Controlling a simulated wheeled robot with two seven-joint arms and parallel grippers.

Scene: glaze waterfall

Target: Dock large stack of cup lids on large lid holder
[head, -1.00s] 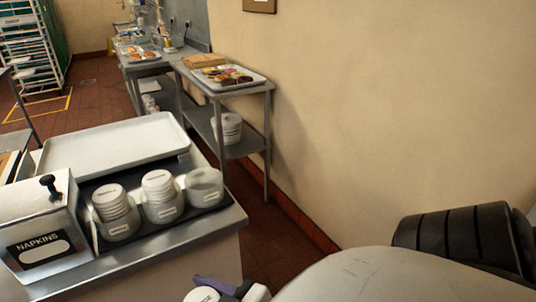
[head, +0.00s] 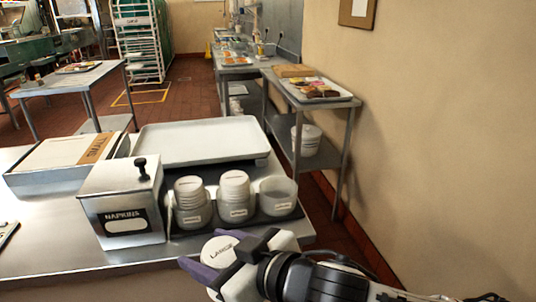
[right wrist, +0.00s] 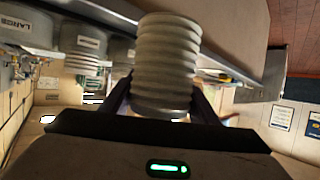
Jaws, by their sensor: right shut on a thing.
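A stack of white cup lids, its top marked LARGE (head: 219,250), is held between the fingers of my right gripper (head: 222,264), in front of the counter's front edge. In the right wrist view the ribbed stack (right wrist: 165,65) stands roughly upright between the dark fingers. A row of three lid holders is on the counter behind it. The left holder (head: 193,215) and middle holder (head: 236,210) carry lid stacks; the right holder (head: 279,203) shows no lids above its rim. A holder labelled LARGE (right wrist: 22,25) shows in the right wrist view. My left gripper is not in view.
A napkin box (head: 122,205) with a black knob stands left of the holders. A large white tray (head: 200,140) lies behind them, and a box (head: 65,160) is at left. A wall (head: 440,130) bounds the right side. The counter's front-left area is mostly clear.

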